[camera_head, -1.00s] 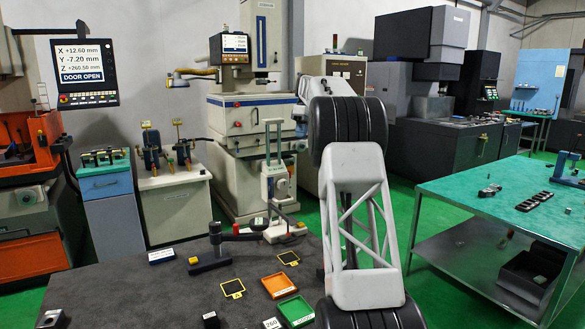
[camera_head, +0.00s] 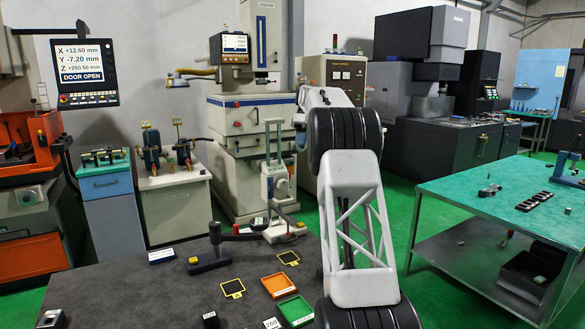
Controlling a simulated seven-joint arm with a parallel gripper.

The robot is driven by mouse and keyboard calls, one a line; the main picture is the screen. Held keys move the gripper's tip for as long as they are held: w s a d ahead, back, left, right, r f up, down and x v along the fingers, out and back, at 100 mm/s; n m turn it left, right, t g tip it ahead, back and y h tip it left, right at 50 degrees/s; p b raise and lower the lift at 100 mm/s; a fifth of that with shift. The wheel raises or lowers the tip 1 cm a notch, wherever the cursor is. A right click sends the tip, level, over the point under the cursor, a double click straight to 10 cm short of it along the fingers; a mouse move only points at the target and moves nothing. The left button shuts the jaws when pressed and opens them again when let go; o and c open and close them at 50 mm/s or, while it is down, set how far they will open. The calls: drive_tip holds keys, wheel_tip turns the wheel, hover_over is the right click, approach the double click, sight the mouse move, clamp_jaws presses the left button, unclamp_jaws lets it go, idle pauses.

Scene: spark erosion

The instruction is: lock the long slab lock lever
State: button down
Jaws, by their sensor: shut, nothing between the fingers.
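A dark lever fixture (camera_head: 209,263) stands at the back of the dark grey table. My arm rises in front at the right of the table. My gripper does not show clearly; my own arm joints hide that area. I see no contact with the lever.
On the table (camera_head: 130,290) lie an orange tray (camera_head: 279,285), a green tray (camera_head: 295,311), two yellow-edged dark squares, a white label plate (camera_head: 161,256) and small dark blocks. A grey stand (camera_head: 278,185) rises behind the lever. A green-topped bench (camera_head: 500,205) stands at the right.

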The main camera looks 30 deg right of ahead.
drive_tip(key=s+a+f, duration=0.4)
drive_tip(key=a+f, duration=0.2)
drive_tip(key=f, duration=0.2)
drive_tip(key=shift+f, duration=0.35)
drive_tip(key=shift+s+a+r+t, duration=0.1)
drive_tip(key=shift+s+r+t, duration=0.1)
drive_tip(key=shift+s+t, duration=0.7)
idle(1.1)
drive_tip(key=s+t, duration=0.1)
drive_tip(key=t, duration=0.1)
drive_tip(key=s+f+n+t, duration=0.1)
drive_tip(key=s+t, duration=0.1)
drive_tip(key=t, duration=0.1)
drive_tip(key=s+f+t, duration=0.1)
drive_tip(key=s+t, duration=0.1)
drive_tip(key=t, duration=0.1)
drive_tip(key=shift+s+f+n, duration=0.2)
drive_tip(key=shift+f+n, duration=0.05)
drive_tip(key=shift+n, duration=0.05)
idle(0.9)
drive_tip(key=shift+w, duration=0.15)
drive_tip(key=shift+w+f, duration=0.2)
drive_tip(key=shift+w, duration=0.4)
